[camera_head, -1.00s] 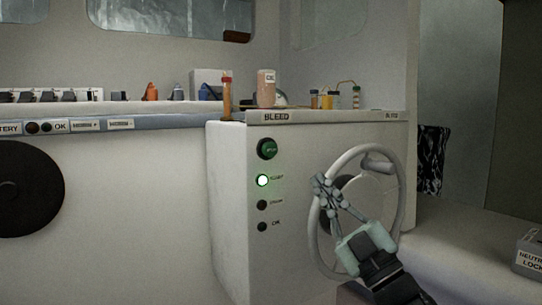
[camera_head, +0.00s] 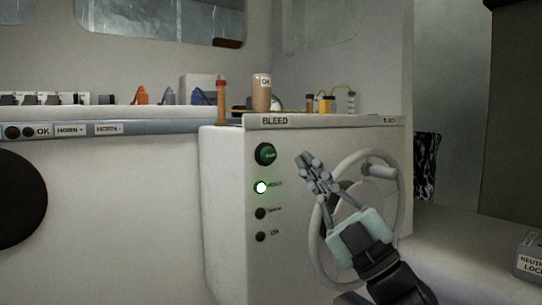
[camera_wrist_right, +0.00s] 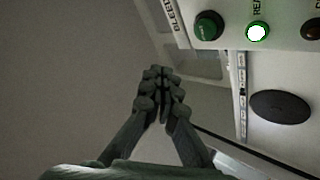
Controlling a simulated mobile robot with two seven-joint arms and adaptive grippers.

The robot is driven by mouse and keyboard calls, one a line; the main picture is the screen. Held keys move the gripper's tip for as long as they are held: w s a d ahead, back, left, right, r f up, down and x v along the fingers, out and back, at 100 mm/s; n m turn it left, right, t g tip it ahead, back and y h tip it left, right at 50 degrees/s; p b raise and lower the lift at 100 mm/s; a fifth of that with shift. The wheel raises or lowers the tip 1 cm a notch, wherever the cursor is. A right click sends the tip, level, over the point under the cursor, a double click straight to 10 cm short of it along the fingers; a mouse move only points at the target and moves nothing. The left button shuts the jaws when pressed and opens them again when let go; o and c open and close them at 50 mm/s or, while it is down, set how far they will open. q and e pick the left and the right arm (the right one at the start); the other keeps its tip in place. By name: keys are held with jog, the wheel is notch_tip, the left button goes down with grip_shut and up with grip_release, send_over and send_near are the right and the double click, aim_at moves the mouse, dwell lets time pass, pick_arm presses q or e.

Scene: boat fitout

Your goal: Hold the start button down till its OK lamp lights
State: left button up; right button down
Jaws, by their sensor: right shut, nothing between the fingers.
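The green start button (camera_head: 265,154) sits at the top of a column on the white console's front face. It also shows in the right wrist view (camera_wrist_right: 208,26). Below it one lamp (camera_head: 261,188) glows bright green-white, also seen in the wrist view (camera_wrist_right: 257,32). Two dark lamps (camera_head: 261,213) and (camera_head: 261,237) sit lower; their small labels are hard to read, so I cannot tell which is OK. My right gripper (camera_head: 308,160) is shut and empty, right of the button and apart from it, in front of the steering wheel. My left gripper is not in view.
The steering wheel (camera_head: 398,205) stands behind my right gripper. Bottles, including a tan one (camera_head: 262,93) and a red-capped tube (camera_head: 221,100), stand on the console top. A grey box (camera_head: 530,262) lies at lower right.

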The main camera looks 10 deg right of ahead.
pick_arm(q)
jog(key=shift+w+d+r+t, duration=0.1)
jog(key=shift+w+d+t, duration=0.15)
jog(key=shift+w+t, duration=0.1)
pick_arm(e)
jog(key=shift+w+a, duration=0.4)
jog(key=shift+w, duration=0.7)
jog(key=shift+w+a, duration=0.45)
jog(key=shift+w, duration=0.6)
jog(key=shift+w+a, duration=0.4)
jog(key=shift+w, duration=0.7)
jog(key=shift+w, duration=0.15)
jog(key=shift+w+a, duration=0.15)
jog(key=shift+w, duration=0.1)
jog(key=shift+w+a, duration=0.15)
jog(key=shift+w, duration=0.35)
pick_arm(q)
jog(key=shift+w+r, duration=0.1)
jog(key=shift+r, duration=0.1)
pick_arm(e)
jog(key=shift+s+d, duration=0.3)
jog(key=shift+s, duration=0.6)
